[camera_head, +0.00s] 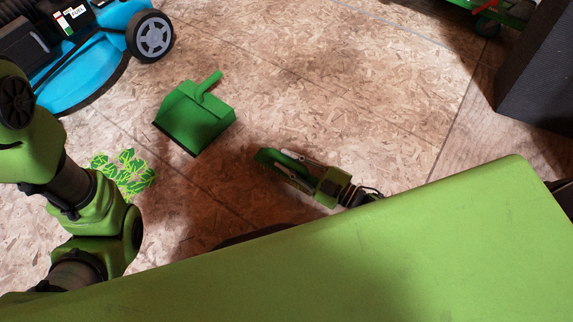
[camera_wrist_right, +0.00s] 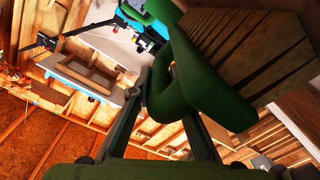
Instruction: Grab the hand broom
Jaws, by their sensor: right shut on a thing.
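My right gripper (camera_head: 281,161) is shut on the green hand broom (camera_head: 266,156), left of the middle of the head view. Only a small green part of the broom shows there. In the right wrist view the broom's curved green handle (camera_wrist_right: 178,95) lies between the two fingers of the right gripper (camera_wrist_right: 160,75). Its brown, ribbed bristle side (camera_wrist_right: 250,50) extends to the upper right. My left arm comes in at the left of the head view, but its gripper is not in view.
A green dustpan (camera_head: 205,118) lies on the board floor left of the right gripper. A blue mower (camera_head: 95,60) stands at upper left. Green patterned gloves or leaves (camera_head: 125,172) lie near my left arm. A dark box (camera_head: 540,70) stands at upper right. The floor at upper middle is clear.

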